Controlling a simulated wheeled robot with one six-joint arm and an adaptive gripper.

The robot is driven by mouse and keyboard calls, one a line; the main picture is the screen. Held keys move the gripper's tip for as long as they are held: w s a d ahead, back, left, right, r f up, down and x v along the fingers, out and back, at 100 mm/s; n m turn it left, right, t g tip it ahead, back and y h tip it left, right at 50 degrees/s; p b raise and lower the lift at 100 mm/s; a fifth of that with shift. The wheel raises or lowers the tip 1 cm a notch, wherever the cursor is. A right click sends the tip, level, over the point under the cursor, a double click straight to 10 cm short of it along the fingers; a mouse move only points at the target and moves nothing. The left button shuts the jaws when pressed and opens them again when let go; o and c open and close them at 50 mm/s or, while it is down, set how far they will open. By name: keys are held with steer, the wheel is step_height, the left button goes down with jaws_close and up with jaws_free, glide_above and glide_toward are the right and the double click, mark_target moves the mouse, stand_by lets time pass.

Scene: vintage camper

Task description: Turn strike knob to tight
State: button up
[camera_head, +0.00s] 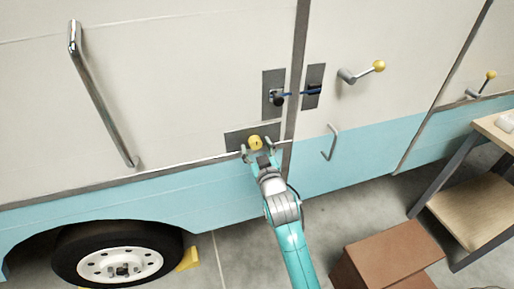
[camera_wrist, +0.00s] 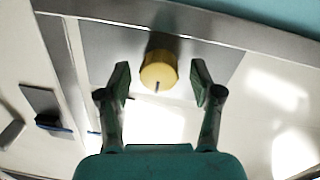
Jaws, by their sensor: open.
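The yellow strike knob (camera_head: 255,142) sits on a dark grey plate (camera_head: 235,139) low on the camper's side, beside the vertical door seam. In the wrist view the knob (camera_wrist: 158,72) is round, with a dark pointer line on its face toward the bottom of the picture. My gripper (camera_head: 258,148) is in front of the knob. In the wrist view the open fingers (camera_wrist: 159,84) stand on either side of the knob, with a visible gap at each side. Any markings for tight on the plate cannot be read.
Above the knob are a latch (camera_head: 277,98) with a dark knob and a blue piece reaching to a second plate (camera_head: 314,86). A yellow-tipped lever (camera_head: 362,72) and a hook-shaped handle (camera_head: 331,143) are to the right. A brown box (camera_head: 390,257) and wooden table (camera_head: 497,128) stand lower right.

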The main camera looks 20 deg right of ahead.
steer(key=s, duration=1.2)
steer(key=shift+a+r, duration=0.2)
steer(key=shift+a, duration=0.1)
steer(key=s+f+g+y, duration=0.1)
steer(key=s+f, duration=0.5)
steer(key=s, duration=0.4)
steer(key=s+f, duration=0.5)
steer(key=s, duration=0.5)
steer(key=s+r+m+g, duration=0.1)
steer(key=s, duration=2)
steer(key=shift+d+r+m+g, duration=0.15)
steer(key=shift+d+m+g, duration=0.2)
steer(key=shift+m+g, duration=0.05)
steer(key=shift+s, duration=0.1)
